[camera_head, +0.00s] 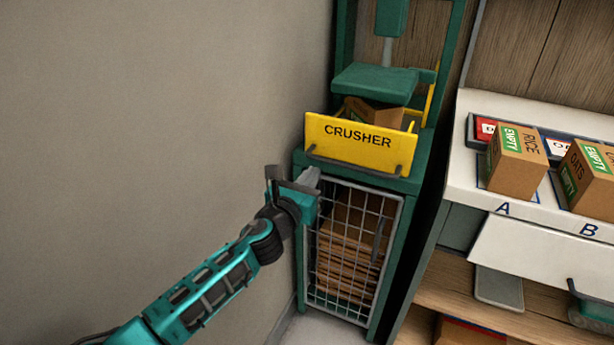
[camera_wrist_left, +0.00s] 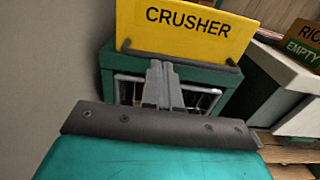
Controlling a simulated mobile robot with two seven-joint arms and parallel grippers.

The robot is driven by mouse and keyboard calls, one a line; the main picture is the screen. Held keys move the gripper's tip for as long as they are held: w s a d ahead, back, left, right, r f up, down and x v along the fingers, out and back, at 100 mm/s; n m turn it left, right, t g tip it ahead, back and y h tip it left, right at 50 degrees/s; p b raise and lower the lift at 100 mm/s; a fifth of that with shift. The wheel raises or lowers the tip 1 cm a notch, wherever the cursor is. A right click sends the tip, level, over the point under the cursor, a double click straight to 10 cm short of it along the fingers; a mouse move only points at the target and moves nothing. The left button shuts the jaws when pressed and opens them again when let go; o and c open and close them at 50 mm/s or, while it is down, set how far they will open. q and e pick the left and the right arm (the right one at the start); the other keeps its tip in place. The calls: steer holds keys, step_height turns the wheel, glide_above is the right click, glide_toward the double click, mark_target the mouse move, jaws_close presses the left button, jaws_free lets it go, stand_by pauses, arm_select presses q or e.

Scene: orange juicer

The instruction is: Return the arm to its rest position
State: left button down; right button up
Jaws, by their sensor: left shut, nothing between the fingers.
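My left arm comes in from the lower left in the head view. My left gripper (camera_head: 308,180) is shut and empty, in front of the left front edge of the green crusher (camera_head: 418,185), just below its yellow gate. In the left wrist view, the closed fingers (camera_wrist_left: 162,85) point at the crusher's front, below the yellow gate (camera_wrist_left: 185,30). The yellow gate (camera_head: 360,143) reads CRUSHER and has a grey handle bar along its lower edge. A cardboard box shows partly behind it, under the green press plate (camera_head: 374,83).
A wire-mesh door (camera_head: 352,250) closes the crusher's lower bin of stacked flat cardboard. A plain wall (camera_head: 150,120) is close on the left. On the right, a white counter (camera_head: 480,112) holds a rice box (camera_head: 515,165) and an oats box (camera_head: 590,180), both marked EMPTY.

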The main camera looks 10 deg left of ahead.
arm_select(q)
steer(key=s+a+f+m+g+y+p, duration=0.1)
steer(key=s+f+m, duration=0.4)
steer(key=s+m, duration=0.5)
steer(key=s+a+f+m+g+y+p, duration=0.1)
steer(key=s+a+f+m+g, duration=0.2)
steer(key=s+m, duration=0.7)
steer(key=s+a+f+m+g+y+p, duration=0.1)
steer(key=s+a+f+m+g, duration=0.1)
steer(key=s+a+f+m, duration=0.5)
steer(key=s+f+m, duration=0.1)
steer(key=s+m, duration=0.3)
steer(key=m, duration=0.3)
steer(key=shift+a+m+y+p, duration=0.2)
steer(key=shift+m+y+p, duration=0.1)
steer(key=shift+m+p, duration=0.1)
